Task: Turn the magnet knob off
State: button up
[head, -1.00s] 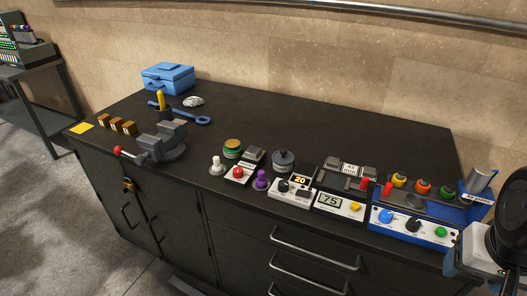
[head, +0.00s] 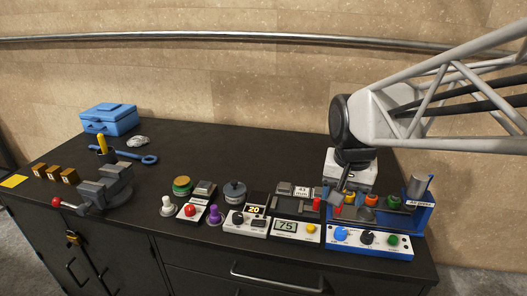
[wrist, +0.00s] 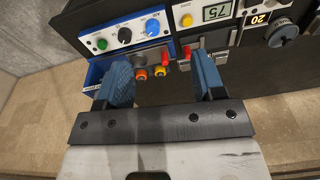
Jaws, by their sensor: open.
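I cannot read which knob is the magnet knob. A white-fronted blue panel (head: 325,251) at the right of the bench has a blue knob (head: 342,234), a black knob (head: 367,238) and a green button (head: 393,241). In the wrist view the same blue knob (wrist: 152,27) and black knob (wrist: 124,35) are at upper left, beyond the fingertips. A white unit reading 20 has another black knob (head: 237,217). My gripper (wrist: 163,70) is open and empty, above the bench behind the panel. Yellow and orange caps (wrist: 160,71) show between its fingers. In the head view the arm partly hides its fingers.
A unit reading 75 (head: 285,226) with a yellow button stands left of the panel. A metal cylinder (head: 417,186) rises at the right. Further left are a purple knob (head: 215,216), a red button (head: 189,210) and a vise (head: 104,187). The back of the bench is mostly clear.

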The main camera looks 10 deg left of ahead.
jog(key=w+a+f, duration=0.2)
jog(key=w+a, duration=0.4)
jog(key=a, duration=0.5)
jog(key=m+g, duration=0.1)
jog(key=g, duration=0.1)
send_over(189, 207)
jog(key=shift+h, duration=0.4)
jog(key=f, duration=1.1)
jog(key=shift+d, duration=0.3)
jog(key=shift+a+f, duration=0.3)
jog(key=shift+a, duration=0.25)
jog(key=shift+d+f, duration=0.15)
jog(key=shift+f, duration=1.8)
jog(key=shift+d+f, duration=0.15)
jog(key=shift+f, duration=1.8)
jog(key=c, duration=0.9)
